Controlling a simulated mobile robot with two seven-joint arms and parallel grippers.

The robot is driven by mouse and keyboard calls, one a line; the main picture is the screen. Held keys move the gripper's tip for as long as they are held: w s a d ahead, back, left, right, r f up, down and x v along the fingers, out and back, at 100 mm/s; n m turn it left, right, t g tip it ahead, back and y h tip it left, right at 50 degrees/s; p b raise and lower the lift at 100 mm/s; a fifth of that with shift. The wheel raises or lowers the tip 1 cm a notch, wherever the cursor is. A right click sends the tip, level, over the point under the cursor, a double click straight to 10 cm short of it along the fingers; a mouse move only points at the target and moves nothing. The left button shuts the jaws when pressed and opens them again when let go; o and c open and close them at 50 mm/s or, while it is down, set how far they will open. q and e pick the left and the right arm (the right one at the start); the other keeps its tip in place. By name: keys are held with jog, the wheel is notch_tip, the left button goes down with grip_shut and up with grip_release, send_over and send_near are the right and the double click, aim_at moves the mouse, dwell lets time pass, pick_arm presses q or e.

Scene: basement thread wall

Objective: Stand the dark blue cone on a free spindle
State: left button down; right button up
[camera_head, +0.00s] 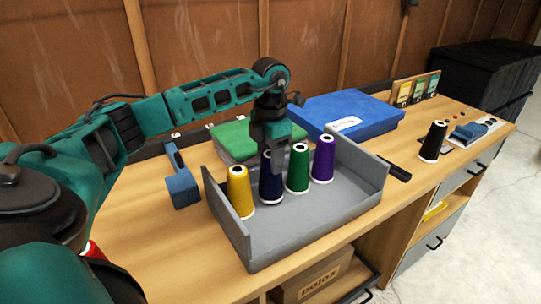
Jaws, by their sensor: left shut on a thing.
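The dark blue cone (270,188) is upright inside a grey open-fronted rack (310,222), between a yellow cone (240,193) and a green cone (298,170). A purple cone (322,160) stands at the right of the row. My left gripper (277,163) comes down from above and is shut on the upper part of the dark blue cone, hiding its top. I cannot tell whether the cone's base is seated or slightly raised. No bare spindle can be made out. My right gripper is not in view.
A blue box (345,112) and folded green cloth (240,140) lie behind the rack. A blue tool (182,188) stands left. A black cone (433,141) stands to the right, near a dark handheld item (396,171). The rack's front right floor is clear.

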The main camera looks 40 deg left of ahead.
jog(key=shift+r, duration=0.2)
pick_arm(q)
jog(key=shift+f, duration=0.25)
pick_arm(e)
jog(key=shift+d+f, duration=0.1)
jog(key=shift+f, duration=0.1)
pick_arm(q)
jog(key=shift+f, duration=0.15)
jog(key=shift+c, duration=2)
grip_release()
notch_tip(320, 180, up, 13)
jog(key=p, duration=0.1)
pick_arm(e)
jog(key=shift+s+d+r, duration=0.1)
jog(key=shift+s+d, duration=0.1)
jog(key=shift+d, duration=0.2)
pick_arm(q)
jog(key=shift+s, duration=0.1)
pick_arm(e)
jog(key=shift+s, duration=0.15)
